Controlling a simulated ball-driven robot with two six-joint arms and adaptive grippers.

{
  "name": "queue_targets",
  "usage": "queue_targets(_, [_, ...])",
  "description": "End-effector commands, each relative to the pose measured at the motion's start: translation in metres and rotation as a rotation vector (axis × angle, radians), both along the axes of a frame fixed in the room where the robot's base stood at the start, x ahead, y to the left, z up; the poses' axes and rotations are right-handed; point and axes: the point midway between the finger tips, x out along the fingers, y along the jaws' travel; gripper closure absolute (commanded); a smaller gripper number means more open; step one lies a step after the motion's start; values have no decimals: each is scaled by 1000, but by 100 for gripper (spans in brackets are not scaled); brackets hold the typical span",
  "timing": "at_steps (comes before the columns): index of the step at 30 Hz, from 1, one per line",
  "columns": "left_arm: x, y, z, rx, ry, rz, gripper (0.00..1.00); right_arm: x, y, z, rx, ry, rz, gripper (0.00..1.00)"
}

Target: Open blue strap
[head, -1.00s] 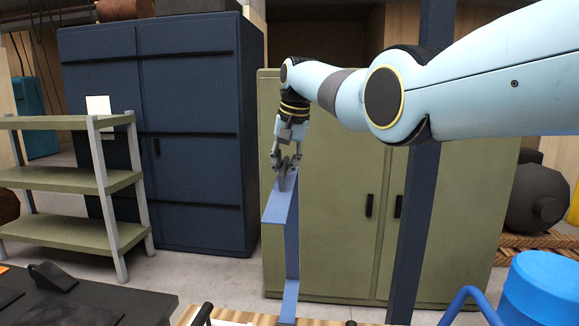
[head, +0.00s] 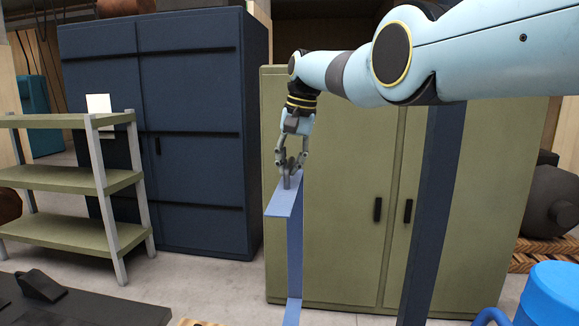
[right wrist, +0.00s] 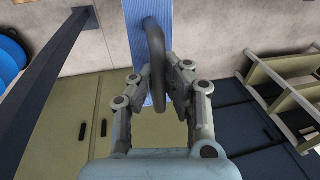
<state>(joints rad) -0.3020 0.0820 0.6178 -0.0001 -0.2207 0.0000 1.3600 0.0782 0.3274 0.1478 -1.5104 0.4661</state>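The blue strap (head: 295,245) stands upright in front of the green cabinet in the head view. A flat blue section (head: 284,203) bends off its top. A dark grey curved handle (right wrist: 156,65) rises from the strap; the strap's blue surface also shows behind it in the right wrist view (right wrist: 161,15). My right gripper (head: 290,168) points down at the strap's top. Its fingers are apart, one on each side of the handle; whether either touches it is unclear. My left gripper is in neither view.
The green cabinet (head: 335,210) stands behind the strap, and a dark blue post (head: 432,210) stands to the right. A blue barrel (head: 550,295) is at lower right. A shelf rack (head: 65,180) and dark blue cabinet (head: 195,190) are left. Some floor is bare between.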

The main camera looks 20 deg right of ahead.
Motion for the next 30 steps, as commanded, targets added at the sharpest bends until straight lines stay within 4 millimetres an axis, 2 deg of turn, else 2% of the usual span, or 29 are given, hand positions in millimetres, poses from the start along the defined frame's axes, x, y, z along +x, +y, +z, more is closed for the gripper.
queue_targets(1, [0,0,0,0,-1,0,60,0,0,1,0,-1,0,84])
queue_targets(6, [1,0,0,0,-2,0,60,0,0,-1,0,0,0,64])
queue_targets(17, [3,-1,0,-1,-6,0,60,-1,-1,4,0,-1,-1,64])
queue_targets(22, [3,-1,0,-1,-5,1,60,-5,-4,26,-1,-4,-2,64])
queue_targets(30, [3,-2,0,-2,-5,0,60,-16,-11,88,-1,-2,0,64])
